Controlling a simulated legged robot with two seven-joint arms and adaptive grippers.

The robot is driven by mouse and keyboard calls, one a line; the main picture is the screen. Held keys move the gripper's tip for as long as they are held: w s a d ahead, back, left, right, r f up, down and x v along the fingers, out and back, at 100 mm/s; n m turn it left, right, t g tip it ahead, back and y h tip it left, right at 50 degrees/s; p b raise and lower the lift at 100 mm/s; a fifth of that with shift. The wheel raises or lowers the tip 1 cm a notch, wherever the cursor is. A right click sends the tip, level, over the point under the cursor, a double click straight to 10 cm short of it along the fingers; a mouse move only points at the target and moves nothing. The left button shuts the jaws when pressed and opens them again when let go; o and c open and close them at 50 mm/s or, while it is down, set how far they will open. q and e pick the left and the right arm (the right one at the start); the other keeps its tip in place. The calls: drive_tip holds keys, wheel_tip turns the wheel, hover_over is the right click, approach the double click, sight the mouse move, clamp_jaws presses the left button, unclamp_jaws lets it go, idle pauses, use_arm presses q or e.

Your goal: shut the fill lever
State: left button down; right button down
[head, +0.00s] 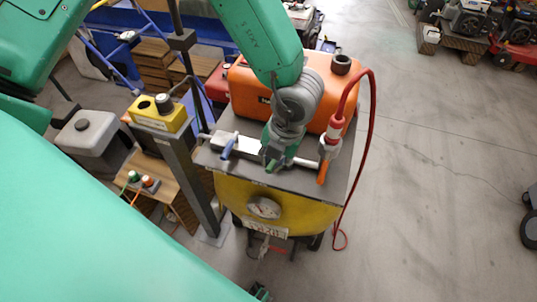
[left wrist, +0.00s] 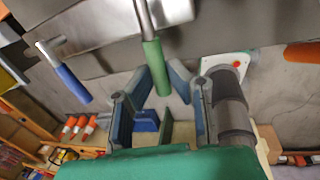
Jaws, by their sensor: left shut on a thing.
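A lever with a green handle (left wrist: 155,66) sticks out from the metal block (head: 238,143) on top of the yellow machine. My left gripper (head: 271,160) is over the front of that top. Its fingers (left wrist: 165,82) are closed in on the green handle from both sides, and the handle lies between the tips. In the head view the gripper hides most of this lever. A lever with a blue handle (head: 228,148) is to the left, apart from the gripper; it also shows in the left wrist view (left wrist: 72,83). An orange handle (head: 322,172) is to the right. No label tells which is the fill lever.
An orange tank (head: 310,88) stands behind the levers. A red hose (head: 371,120) loops down the right side. A yellow button box (head: 157,114) on a grey post stands close on the left. A gauge (head: 264,207) is on the front.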

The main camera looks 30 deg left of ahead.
use_arm(q)
drive_tip(key=shift+w+d+r+n, duration=0.25)
drive_tip(key=shift+w+r+n, duration=0.1)
drive_tip(key=shift+w+n, duration=0.2)
drive_tip(key=shift+w, duration=0.1)
drive_tip(key=c, duration=1.7)
unclamp_jaws()
drive_tip(key=shift+o, duration=0.8)
drive_tip(key=shift+f, duration=0.15)
drive_tip(key=shift+d+r, duration=0.1)
drive_tip(key=shift+r, duration=0.1)
wheel_tip(320, 180, up, 11)
drive_tip(key=d, duration=0.2)
drive_tip(key=shift+w+r, duration=0.15)
drive_tip(key=shift+w, duration=0.1)
